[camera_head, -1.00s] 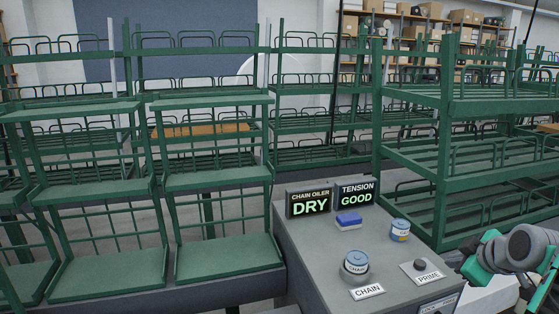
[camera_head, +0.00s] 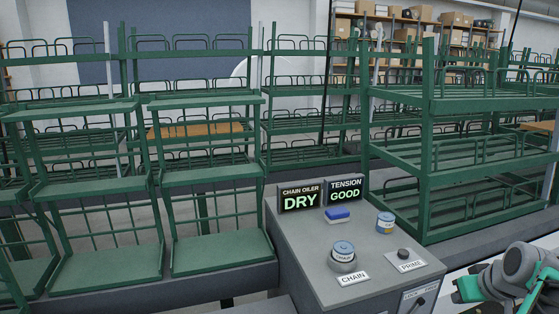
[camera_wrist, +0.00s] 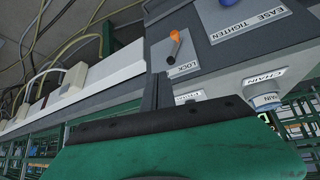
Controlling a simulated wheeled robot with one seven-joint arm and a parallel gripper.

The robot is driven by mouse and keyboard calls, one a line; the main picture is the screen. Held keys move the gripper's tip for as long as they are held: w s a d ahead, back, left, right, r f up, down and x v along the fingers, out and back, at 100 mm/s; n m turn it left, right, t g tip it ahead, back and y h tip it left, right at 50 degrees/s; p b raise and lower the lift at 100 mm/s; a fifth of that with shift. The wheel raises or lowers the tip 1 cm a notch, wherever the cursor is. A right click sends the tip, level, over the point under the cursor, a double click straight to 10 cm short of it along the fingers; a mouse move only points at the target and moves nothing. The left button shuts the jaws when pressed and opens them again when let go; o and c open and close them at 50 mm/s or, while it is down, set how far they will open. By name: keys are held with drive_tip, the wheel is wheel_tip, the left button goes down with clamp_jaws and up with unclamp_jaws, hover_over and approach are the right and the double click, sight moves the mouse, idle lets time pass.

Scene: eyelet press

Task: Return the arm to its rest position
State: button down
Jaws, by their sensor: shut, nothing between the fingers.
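My arm (camera_head: 508,275) shows folded at the lower right of the head view, grey with green parts, to the right of the grey control console (camera_head: 325,262). The fingertips cannot be made out there. In the wrist view my gripper (camera_wrist: 157,90) shows as dark fingers beyond a green body. The fingers are together and hold nothing. Past them, a lever with an orange tip (camera_wrist: 174,37) stands on the console face beside a LOCK label (camera_wrist: 186,71). I cannot tell the exact gap between fingers and console.
The console carries a CHAIN canister (camera_head: 343,254), a PRIME button (camera_head: 404,254), a blue block (camera_head: 337,214), a small blue-lidded jar (camera_head: 385,222) and displays reading DRY (camera_head: 300,199) and GOOD (camera_head: 344,191). Green racks (camera_head: 455,150) stand behind and left. Cables (camera_wrist: 60,50) hang in the wrist view.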

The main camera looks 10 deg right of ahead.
drive_tip(key=s+a+f+m+g, duration=0.3)
drive_tip(key=s+f+m, duration=0.2)
drive_tip(key=s+f, duration=0.15)
drive_tip(key=s+a+f+m+g+y, duration=0.1)
drive_tip(key=s+a+f+m+g, duration=0.15)
drive_tip(key=a, duration=0.65)
drive_tip(key=w+a+r+n, duration=0.1)
drive_tip(key=w+a+n, duration=0.1)
drive_tip(key=a, duration=0.6)
drive_tip(key=w+a+r+n+t+p, duration=0.1)
drive_tip(key=w+a+r+n, duration=0.1)
drive_tip(key=a+n, duration=0.3)
drive_tip(key=w+a+r+n+t+y+p, duration=0.1)
drive_tip(key=w+a+r+n, duration=0.1)
drive_tip(key=a, duration=1)
drive_tip(key=shift+w+n, duration=0.45)
drive_tip(key=shift+n, duration=0.2)
drive_tip(key=shift+a+r, duration=0.1)
